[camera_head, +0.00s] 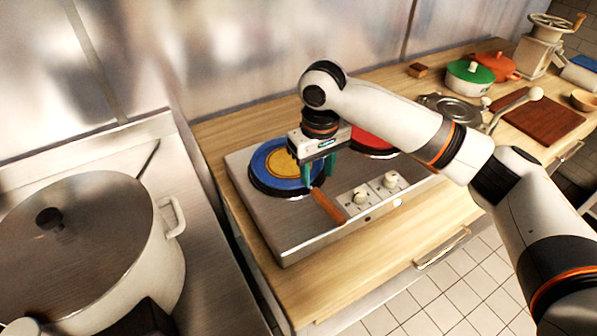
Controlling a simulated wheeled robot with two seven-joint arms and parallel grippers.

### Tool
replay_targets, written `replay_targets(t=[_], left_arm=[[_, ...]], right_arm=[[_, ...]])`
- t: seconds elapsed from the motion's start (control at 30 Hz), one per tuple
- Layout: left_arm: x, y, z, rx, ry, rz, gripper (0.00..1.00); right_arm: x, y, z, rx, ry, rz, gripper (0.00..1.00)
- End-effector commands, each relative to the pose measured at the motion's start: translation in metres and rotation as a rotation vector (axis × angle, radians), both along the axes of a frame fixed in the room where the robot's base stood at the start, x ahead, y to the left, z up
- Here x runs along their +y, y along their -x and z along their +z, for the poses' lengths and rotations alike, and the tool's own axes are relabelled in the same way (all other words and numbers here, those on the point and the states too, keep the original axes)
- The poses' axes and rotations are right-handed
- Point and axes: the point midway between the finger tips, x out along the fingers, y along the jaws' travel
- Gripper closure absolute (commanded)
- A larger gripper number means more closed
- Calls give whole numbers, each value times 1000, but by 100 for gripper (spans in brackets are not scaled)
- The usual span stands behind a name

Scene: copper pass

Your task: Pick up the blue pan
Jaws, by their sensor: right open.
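The blue pan (268,180) sits on the left burner of the steel two-burner cooktop (285,232). A round yellow-orange item (282,164) lies inside it. Its wooden handle (329,206) points toward the front right. My right gripper (318,176) is open and points down over the pan's right side, close to where the handle joins. From this view I cannot tell whether the fingers touch the pan or handle. The gripper and wrist hide part of the pan's far right rim. My left gripper is not in view.
A red pan (371,139) sits on the right burner, partly behind my arm. A large lidded pot (85,245) stands at left. A green lidded pot (469,79), an orange pot (497,66), a cutting board (540,122) and a grinder (541,50) stand at right. Bare wood lies before the cooktop.

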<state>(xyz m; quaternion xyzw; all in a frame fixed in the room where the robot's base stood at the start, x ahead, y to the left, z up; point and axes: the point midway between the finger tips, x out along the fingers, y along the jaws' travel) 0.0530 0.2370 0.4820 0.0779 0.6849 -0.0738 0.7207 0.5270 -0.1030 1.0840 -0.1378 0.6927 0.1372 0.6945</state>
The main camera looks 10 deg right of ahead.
Motion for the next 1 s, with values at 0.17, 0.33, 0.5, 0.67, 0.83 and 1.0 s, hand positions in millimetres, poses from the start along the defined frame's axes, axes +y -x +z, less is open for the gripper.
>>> replay_targets(t=[0.17,0.33,0.5,0.67,0.83,1.0], left_arm=[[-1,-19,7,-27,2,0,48],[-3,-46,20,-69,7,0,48],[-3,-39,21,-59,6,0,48],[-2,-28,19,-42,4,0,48],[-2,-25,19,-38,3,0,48],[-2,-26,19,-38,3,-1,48]], right_arm=[[0,1,-12,3,0,0,55],[1,1,-38,3,1,-1,55],[1,1,-55,1,1,1,55],[1,1,-57,-1,0,1,55],[1,1,-57,-1,0,1,72],[1,1,-57,-1,0,1,100]])
